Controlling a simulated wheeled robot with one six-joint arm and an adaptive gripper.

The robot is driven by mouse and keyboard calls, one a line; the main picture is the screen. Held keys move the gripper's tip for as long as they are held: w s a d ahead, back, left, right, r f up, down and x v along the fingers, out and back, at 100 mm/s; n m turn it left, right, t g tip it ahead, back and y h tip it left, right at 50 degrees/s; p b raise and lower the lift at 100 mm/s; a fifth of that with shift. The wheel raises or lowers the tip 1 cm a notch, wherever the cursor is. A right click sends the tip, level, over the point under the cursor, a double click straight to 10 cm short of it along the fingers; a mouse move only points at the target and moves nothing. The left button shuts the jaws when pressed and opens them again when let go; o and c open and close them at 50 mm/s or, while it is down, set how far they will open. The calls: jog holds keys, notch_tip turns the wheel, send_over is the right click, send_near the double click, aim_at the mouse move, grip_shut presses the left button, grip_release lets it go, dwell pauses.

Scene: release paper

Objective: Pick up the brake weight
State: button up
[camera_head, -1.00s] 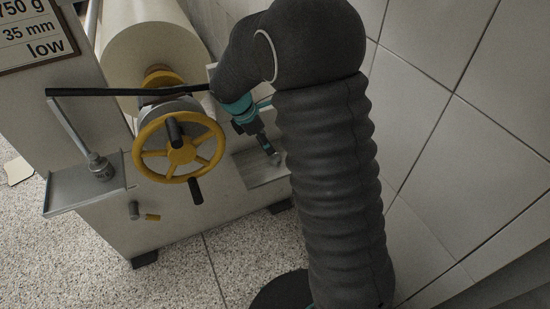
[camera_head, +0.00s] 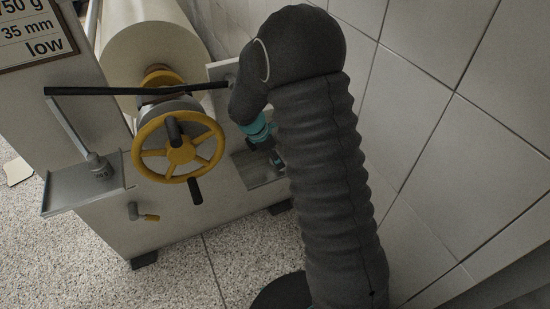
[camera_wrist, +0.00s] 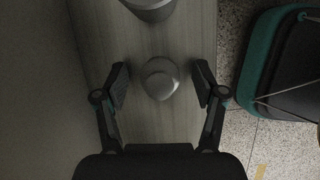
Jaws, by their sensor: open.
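A small grey metal weight (camera_wrist: 161,79) with a rounded top is on a pale grey surface in the wrist view. I take it for the brake weight. My gripper (camera_wrist: 161,84) is open, with one finger on each side of the weight and a visible gap to each. In the head view my gripper (camera_head: 277,160) is over the small shelf (camera_head: 250,172) on the machine's right side. My arm hides much of the gripper there, and the weight cannot be made out clearly.
A larger grey cylinder (camera_wrist: 149,6) stands just beyond the weight. The machine has a yellow handwheel (camera_head: 180,147), a black lever (camera_head: 120,91) and a left tray (camera_head: 75,190) with a metal piece (camera_head: 98,165). A tiled wall (camera_head: 440,150) is close on the right.

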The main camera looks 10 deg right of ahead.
jog(key=c, duration=1.3)
grip_shut()
jog(key=shift+r, duration=0.1)
